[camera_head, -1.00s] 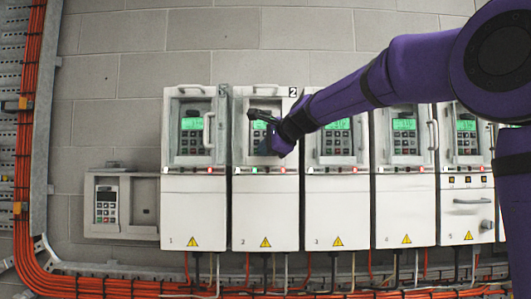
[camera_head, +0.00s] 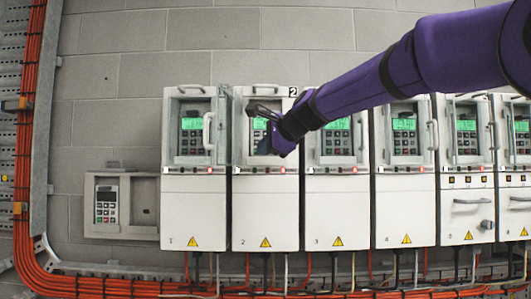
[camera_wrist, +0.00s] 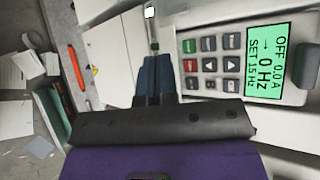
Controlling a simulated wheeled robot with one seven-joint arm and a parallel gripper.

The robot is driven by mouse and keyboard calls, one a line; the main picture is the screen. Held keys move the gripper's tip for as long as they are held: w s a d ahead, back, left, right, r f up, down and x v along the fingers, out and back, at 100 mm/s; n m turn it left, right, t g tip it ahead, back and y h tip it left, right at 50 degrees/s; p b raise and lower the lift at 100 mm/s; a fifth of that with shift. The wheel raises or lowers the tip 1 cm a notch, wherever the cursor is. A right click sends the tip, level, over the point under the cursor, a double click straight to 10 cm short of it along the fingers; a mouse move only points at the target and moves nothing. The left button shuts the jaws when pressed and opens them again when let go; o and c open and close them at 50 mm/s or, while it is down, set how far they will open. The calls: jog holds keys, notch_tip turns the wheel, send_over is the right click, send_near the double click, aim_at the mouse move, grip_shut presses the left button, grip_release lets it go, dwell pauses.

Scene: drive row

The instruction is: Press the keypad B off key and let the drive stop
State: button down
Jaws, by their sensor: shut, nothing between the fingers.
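Drive 2 (camera_head: 265,214) is a white cabinet marked 2, with its keypad in an upper recess. My gripper (camera_head: 266,143) is at this recess, its fingers shut and empty, and it hides most of the keypad in the head view. In the wrist view the closed blue fingers (camera_wrist: 155,75) are just left of a keypad (camera_wrist: 211,66) with green, red and grey keys. Its green display (camera_wrist: 266,60) reads OFF, 0.0 A, 0 Hz, SET 15 Hz. I cannot tell whether the fingertips touch anything. A red lamp (camera_head: 283,170) shows on drive 2.
Drive 1 (camera_head: 194,214) stands left and drive 3 (camera_head: 337,214) right, with more drives beyond. A separate small keypad box (camera_head: 107,203) is on the wall at lower left. Orange cables (camera_head: 28,150) run down the left and along the bottom. Handles protrude from several drives.

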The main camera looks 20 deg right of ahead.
jog(key=shift+s+a, duration=0.25)
jog(key=shift+s, duration=0.5)
dwell(0.9)
jog(key=shift+d, duration=1)
jog(key=s+d+f+n+g+h, duration=0.1)
jog(key=s+d+f+n+g, duration=0.1)
jog(key=s+f+n, duration=0.3)
jog(key=s+d+f+n+g+h, duration=0.2)
jog(key=s+f+n, duration=0.4)
jog(key=s+f, duration=0.6)
jog(key=s+d+f+n+g+h, duration=0.1)
jog(key=s+f+n, duration=0.5)
jog(key=s, duration=1.2)
notch_tip(320, 180, down, 3)
jog(key=shift+s+d+g+h, duration=0.35)
jog(key=shift+d+g+h, duration=0.05)
jog(key=shift+d+g, duration=0.5)
